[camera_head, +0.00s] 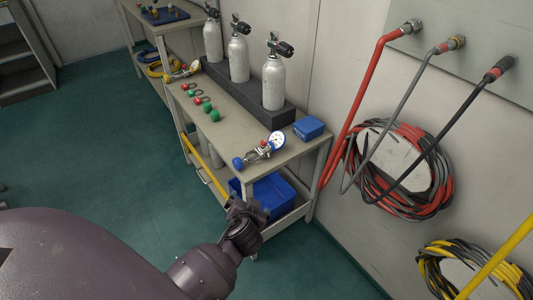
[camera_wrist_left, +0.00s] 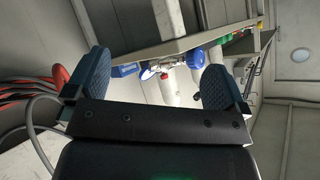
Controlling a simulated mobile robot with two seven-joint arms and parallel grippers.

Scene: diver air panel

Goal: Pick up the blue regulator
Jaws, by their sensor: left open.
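The blue regulator (camera_head: 258,152) lies near the front end of the bench top, with a blue knob toward the left and a round gauge toward the right. In the left wrist view the regulator (camera_wrist_left: 194,59) shows at the bench edge, framed between my fingers, its blue knob toward the right finger. My left gripper (camera_head: 245,207) is below and in front of the bench end, apart from the regulator. In the left wrist view my left gripper (camera_wrist_left: 157,70) has its two fingers wide apart with nothing held. My right gripper is not in view.
A blue box (camera_head: 308,128) sits right of the regulator. Grey cylinders (camera_head: 274,83) stand in a dark rack behind it. Red and green fittings (camera_head: 214,115) lie farther left. A blue bin (camera_head: 268,193) is on the lower shelf. Coiled hoses (camera_head: 405,165) hang on the right wall.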

